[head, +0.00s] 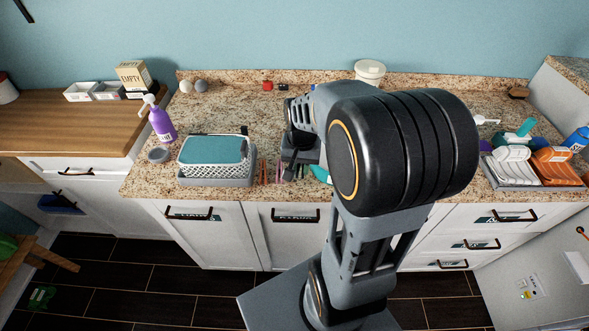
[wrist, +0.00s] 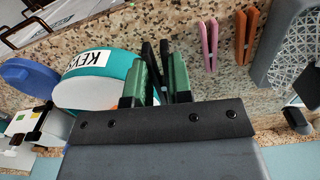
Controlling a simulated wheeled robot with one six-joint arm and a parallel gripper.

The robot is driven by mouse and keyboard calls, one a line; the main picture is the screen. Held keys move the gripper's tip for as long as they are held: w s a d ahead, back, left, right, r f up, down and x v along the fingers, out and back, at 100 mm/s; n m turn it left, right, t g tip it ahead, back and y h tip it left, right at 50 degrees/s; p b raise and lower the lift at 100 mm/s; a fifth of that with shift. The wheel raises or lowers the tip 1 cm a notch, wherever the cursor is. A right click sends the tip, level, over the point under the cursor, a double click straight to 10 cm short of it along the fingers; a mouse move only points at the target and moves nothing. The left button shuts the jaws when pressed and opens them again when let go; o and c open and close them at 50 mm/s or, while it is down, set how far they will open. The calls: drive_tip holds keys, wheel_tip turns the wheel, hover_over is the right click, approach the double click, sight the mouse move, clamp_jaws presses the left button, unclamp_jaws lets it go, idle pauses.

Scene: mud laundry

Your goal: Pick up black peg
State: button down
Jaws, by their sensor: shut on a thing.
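The black peg (wrist: 164,52) shows in the wrist view as two dark prongs between the green-padded fingers of my gripper (wrist: 160,82). My gripper is shut on it. The peg's prongs point away from the gripper over the speckled counter; whether they touch the counter I cannot tell.
Pink (wrist: 208,45) and orange (wrist: 246,35) pegs lie beside the grey basket (head: 215,182). A teal round container labelled KEYS (wrist: 95,78) stands close to my gripper's other side. A purple spray bottle (head: 161,125) stands left.

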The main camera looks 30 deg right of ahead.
drive_tip(key=s+r+b, duration=0.1)
drive_tip(key=s+r, duration=0.4)
drive_tip(key=s, duration=0.5)
drive_tip(key=shift+r, duration=0.2)
drive_tip(key=shift+s, duration=0.1)
drive_tip(key=shift+s, duration=0.1)
